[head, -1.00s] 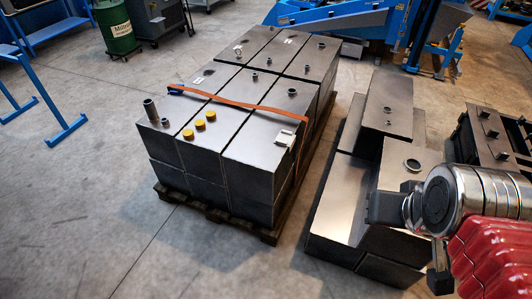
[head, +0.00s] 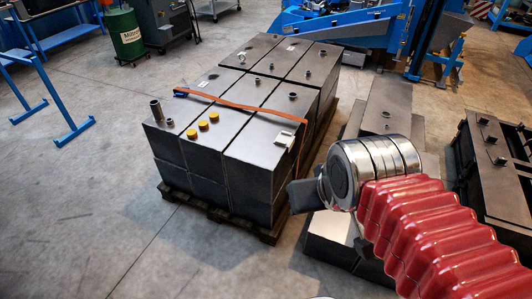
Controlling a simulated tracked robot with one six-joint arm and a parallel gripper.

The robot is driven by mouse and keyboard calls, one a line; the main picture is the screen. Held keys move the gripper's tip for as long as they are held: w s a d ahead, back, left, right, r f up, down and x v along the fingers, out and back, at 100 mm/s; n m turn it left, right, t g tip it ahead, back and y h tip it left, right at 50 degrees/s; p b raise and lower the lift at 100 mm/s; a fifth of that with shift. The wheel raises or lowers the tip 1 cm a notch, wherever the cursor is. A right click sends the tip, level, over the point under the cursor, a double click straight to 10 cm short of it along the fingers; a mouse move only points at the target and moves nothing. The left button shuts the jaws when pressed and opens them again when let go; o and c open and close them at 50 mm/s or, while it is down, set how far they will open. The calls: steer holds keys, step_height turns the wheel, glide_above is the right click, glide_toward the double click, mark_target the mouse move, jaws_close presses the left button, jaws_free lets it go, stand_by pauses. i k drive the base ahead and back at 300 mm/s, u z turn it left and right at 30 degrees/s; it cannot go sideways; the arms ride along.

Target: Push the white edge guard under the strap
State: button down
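The white edge guard (head: 285,139) is a small pale piece at the top right edge of the front right metal box. It lies just in front of where the orange strap (head: 245,105) crosses that edge; I cannot tell whether they touch. The strap runs across the box tops and hangs down the right side. My gripper (head: 318,213) is in front and to the right of the guard, apart from it. Its dark parts show beside the silver wrist, but the fingertips are not clear, and I see nothing held.
The boxes stand on a dark pallet (head: 247,226). Three yellow caps (head: 203,126) and a pipe stub (head: 156,110) rise from the tops. More metal boxes (head: 383,122) stand to the right, partly behind my arm.

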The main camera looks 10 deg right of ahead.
mark_target(285, 139)
steer(key=u, duration=0.5)
steer(key=i, duration=1)
steer(key=u, duration=0.05)
